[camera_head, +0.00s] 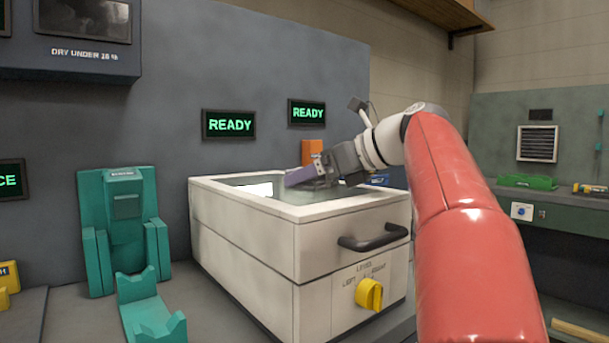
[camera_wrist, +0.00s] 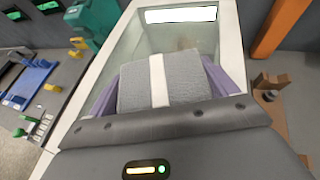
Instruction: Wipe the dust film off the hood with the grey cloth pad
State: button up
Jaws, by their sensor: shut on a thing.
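The hood (camera_head: 245,232) is a white box with a glazed top, a black handle and a yellow knob on its front. Its pane (camera_wrist: 140,48) looks hazy in the wrist view, with a faint brownish patch near the middle; I cannot tell exactly how far the dust film reaches. My gripper (camera_head: 303,177), with purple fingers, is over the hood's top. It is shut on the grey cloth pad (camera_wrist: 137,85), which has a white band across it. The pad hides part of the pane. I cannot tell whether it touches the glass.
A teal stand (camera_head: 125,215) and a teal cradle (camera_head: 148,312) are left of the hood. An orange post (camera_head: 311,152) rises behind it. A wall with lit READY signs (camera_head: 229,124) stands close behind. A green bench (camera_head: 545,195) is at the far right.

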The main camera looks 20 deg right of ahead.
aim_at(254, 187)
jog(key=shift+w+d, duration=0.3)
jog(key=shift+d, duration=0.65)
jog(key=shift+w+d, duration=0.3)
jog(key=shift+d, duration=0.6)
jog(key=shift+w+a, duration=0.3)
jog(key=shift+w, duration=0.45)
jog(key=shift+w+a, duration=0.25)
jog(key=shift+w, duration=0.45)
jog(key=shift+s+a, duration=0.25)
jog(key=shift+a, duration=0.55)
jog(key=shift+s+a, duration=0.25)
jog(key=shift+a, duration=0.55)
